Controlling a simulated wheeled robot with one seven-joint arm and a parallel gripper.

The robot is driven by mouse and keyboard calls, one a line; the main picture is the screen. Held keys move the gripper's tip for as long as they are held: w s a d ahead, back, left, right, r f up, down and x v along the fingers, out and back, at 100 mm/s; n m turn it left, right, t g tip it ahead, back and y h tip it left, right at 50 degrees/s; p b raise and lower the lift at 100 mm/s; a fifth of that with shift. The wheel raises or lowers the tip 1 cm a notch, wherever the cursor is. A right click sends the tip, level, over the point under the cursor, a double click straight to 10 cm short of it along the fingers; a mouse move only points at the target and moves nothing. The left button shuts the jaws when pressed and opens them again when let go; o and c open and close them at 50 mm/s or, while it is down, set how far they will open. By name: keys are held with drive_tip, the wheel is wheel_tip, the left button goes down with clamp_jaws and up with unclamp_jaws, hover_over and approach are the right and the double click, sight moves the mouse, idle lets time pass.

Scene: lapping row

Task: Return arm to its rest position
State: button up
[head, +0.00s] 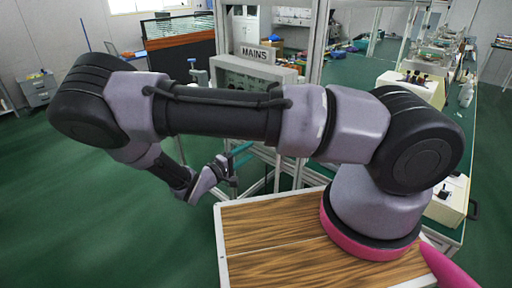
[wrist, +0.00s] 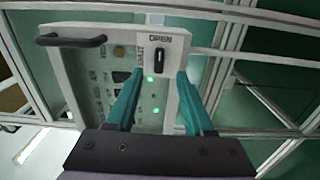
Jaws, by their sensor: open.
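My arm stretches across the head view from its pink-ringed base at the right to an elbow at the far left, then folds back down toward the middle. My gripper (head: 241,156) hangs there, small, in front of a metal frame. In the wrist view my gripper (wrist: 160,78) shows two teal fingers spread apart, with nothing held between them. Beyond the fingers is a pale control box (wrist: 117,40) with a black handle, a dark switch under an "OPEN" label and green lights. I cannot tell whether the fingertips touch it.
A "MAINS" sign (head: 259,53) stands on a grey panel box (head: 250,75) behind my arm. Metal frame posts (head: 317,42) rise close to my gripper. A long green bench with equipment runs along the right. Open green floor (head: 70,200) lies at the left.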

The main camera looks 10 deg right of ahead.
drive_tip(key=shift+v, duration=0.85)
drive_tip(key=s+d+r+m+g+y, duration=0.1)
drive_tip(key=s+d+r+m+y, duration=0.2)
drive_tip(key=r, duration=1.1)
drive_tip(key=s+d+r+m+g+y, duration=0.1)
drive_tip(key=s+d+r+m+y, duration=0.3)
drive_tip(key=r, duration=1)
drive_tip(key=s+d+r+m+g+y, duration=0.1)
drive_tip(key=s+d+r+m+y, duration=0.3)
drive_tip(key=r, duration=1)
drive_tip(key=s+d+y, duration=0.3)
drive_tip(key=y, duration=0.2)
drive_tip(key=shift+s+r+y, duration=0.3)
drive_tip(key=shift+s+r, duration=0.05)
drive_tip(key=shift+r, duration=0.05)
drive_tip(key=shift+g, duration=0.4)
drive_tip(key=shift+c, duration=0.2)
